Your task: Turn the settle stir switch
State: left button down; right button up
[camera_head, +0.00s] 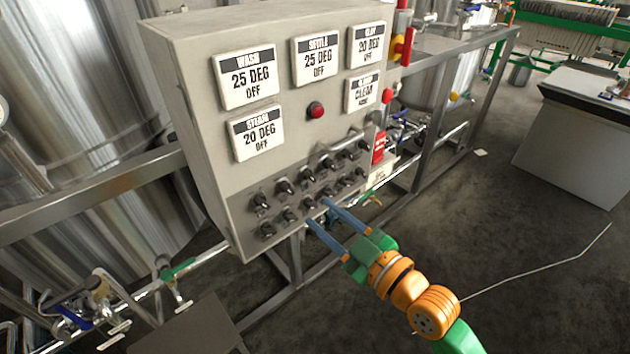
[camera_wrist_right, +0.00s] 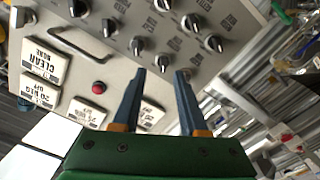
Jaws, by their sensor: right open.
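The grey control panel (camera_head: 222,190) carries two rows of black rotary switches (camera_head: 285,187) on its lower front. Their small labels are too small to read in the head view and upside down and blurred in the wrist view, so I cannot tell which is the settle stir switch. The settle display (camera_head: 317,58) above reads 25 DEG, OFF. My right gripper (camera_head: 316,211) is open, with its blue fingers pointing at the lower row. In the right wrist view, a switch (camera_wrist_right: 163,63) shows between the open fingertips (camera_wrist_right: 160,72); contact is not visible. My left gripper is not in view.
A red button (camera_head: 316,110) and other displays sit higher on the panel. A bar handle shows in the wrist view (camera_wrist_right: 78,45). Steel tanks (camera_head: 85,75) and pipes stand behind and left. Dark floor (camera_head: 480,240) lies open at the right.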

aim_at(291, 193)
jog(key=w+a, duration=0.3)
jog(key=w+a+r+p, duration=0.1)
jog(key=a, duration=0.1)
jog(key=shift+w, duration=0.2)
jog(key=shift+w+f, duration=0.2)
jog(key=shift+w, duration=0.2)
jog(key=shift+s, duration=0.1)
grip_shut()
